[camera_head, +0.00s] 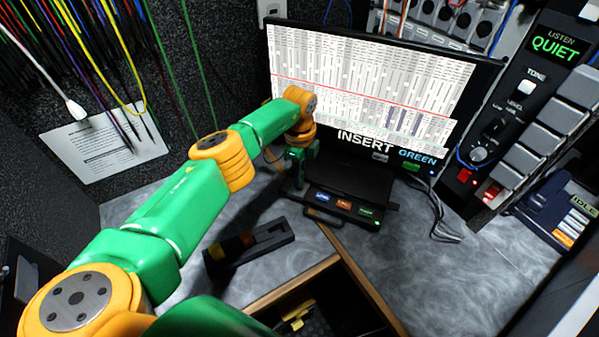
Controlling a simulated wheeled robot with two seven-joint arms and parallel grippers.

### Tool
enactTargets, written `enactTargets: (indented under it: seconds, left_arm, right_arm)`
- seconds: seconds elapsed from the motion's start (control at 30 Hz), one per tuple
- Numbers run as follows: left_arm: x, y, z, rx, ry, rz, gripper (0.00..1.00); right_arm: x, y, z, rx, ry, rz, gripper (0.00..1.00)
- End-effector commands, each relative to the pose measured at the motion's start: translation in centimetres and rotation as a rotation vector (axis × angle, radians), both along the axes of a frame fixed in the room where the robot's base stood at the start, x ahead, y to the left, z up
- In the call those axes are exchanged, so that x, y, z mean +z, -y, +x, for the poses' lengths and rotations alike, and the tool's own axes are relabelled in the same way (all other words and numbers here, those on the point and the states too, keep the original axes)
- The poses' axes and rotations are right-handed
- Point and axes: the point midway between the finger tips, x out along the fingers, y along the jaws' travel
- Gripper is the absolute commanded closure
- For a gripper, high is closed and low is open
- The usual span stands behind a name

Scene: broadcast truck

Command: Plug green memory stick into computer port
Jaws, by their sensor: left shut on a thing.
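My left gripper (299,182) is shut and points down at the left side of the black computer unit (348,180) below the monitor. The green memory stick cannot be made out; what the jaws hold is hidden by the gripper and too small to see. The front of the computer unit carries a blue label (322,197), an orange label (343,204) and a green label (366,211) side by side. I cannot tell whether the gripper or its load touches the unit. The monitor (370,85) reads "INSERT GREEN". My right gripper is not in view.
An open drawer (335,290) is at the front. Cables (435,215) and a button panel (535,110) stand right. The desk right of the computer is mostly clear.

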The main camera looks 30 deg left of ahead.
Motion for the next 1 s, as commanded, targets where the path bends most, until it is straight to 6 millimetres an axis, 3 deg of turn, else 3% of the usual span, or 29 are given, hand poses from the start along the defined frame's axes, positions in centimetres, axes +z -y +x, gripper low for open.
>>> enactTargets:
  seconds: [0.67,0.7,0.8,1.0]
  left_arm:
    - [-1.8,0.0,0.0,0.0,-0.001,0.001,1.0]
    - [-1.7,0.0,0.0,0.0,-0.001,0.0,0.68]
    - [-1.7,0.0,0.0,0.0,-0.001,0.0,0.44]
    - [-1.6,0.0,0.0,0.0,0.0,0.0,0.44]
  right_arm:
    - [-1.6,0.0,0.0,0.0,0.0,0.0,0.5]
    - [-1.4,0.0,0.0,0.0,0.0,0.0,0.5]
    - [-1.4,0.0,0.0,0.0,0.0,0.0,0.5]
    - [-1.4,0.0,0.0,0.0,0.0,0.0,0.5]
